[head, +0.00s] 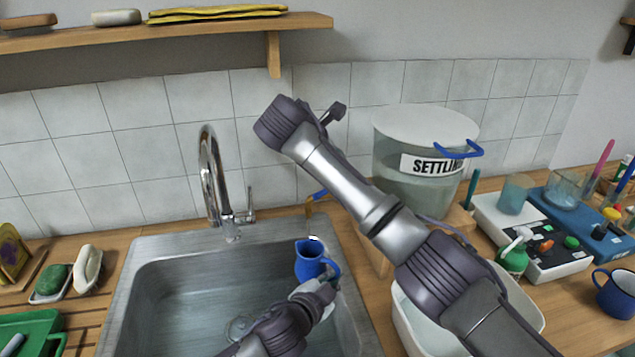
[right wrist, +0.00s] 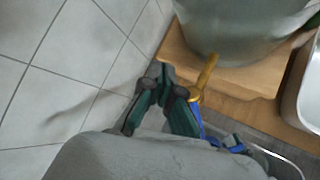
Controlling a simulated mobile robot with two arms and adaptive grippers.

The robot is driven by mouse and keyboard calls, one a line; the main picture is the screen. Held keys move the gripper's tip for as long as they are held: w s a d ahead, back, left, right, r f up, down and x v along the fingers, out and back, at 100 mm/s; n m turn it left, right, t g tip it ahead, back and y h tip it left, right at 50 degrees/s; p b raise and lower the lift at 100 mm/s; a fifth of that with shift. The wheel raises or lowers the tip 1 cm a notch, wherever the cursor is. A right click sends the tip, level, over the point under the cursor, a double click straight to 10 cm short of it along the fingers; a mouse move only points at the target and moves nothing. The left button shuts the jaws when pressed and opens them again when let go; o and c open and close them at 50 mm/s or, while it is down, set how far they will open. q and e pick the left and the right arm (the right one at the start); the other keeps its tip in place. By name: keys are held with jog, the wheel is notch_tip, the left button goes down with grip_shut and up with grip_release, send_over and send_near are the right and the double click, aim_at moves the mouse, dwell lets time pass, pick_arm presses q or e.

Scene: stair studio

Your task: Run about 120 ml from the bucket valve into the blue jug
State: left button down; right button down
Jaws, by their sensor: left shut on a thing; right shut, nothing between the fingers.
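The clear bucket (head: 420,150), labelled "SETTLI…", holds cloudy liquid on a wooden stand. Its brass valve (right wrist: 206,76) with a blue lever (right wrist: 196,112) sticks out over the sink's right side; the lever also shows in the head view (head: 320,194). My left gripper (head: 318,288) is shut on the blue jug (head: 309,262), which is roughly upright over the sink, below the valve in the picture. No stream is visible, and the jug's inside is hidden. My right gripper (right wrist: 163,80) is shut and empty, close beside the lever; I cannot tell whether it touches.
The steel sink (head: 180,270) has a tall tap (head: 212,180) at its back. A white tub (head: 415,325) stands right of it. Further right are a green bottle (head: 512,258), lab equipment and a blue mug (head: 615,292). Soaps (head: 88,266) lie at left.

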jog(key=s+a+r+m+g+y, duration=0.45)
jog(key=r+m+g+y, duration=0.2)
jog(key=m+y, duration=0.4)
notch_tip(320, 180, down, 10)
jog(key=m+h, duration=0.1)
jog(key=shift+s+d+r+t+h, duration=0.2)
jog(key=shift+s+d+t+h, duration=0.1)
jog(key=shift+s+t+h, duration=0.1)
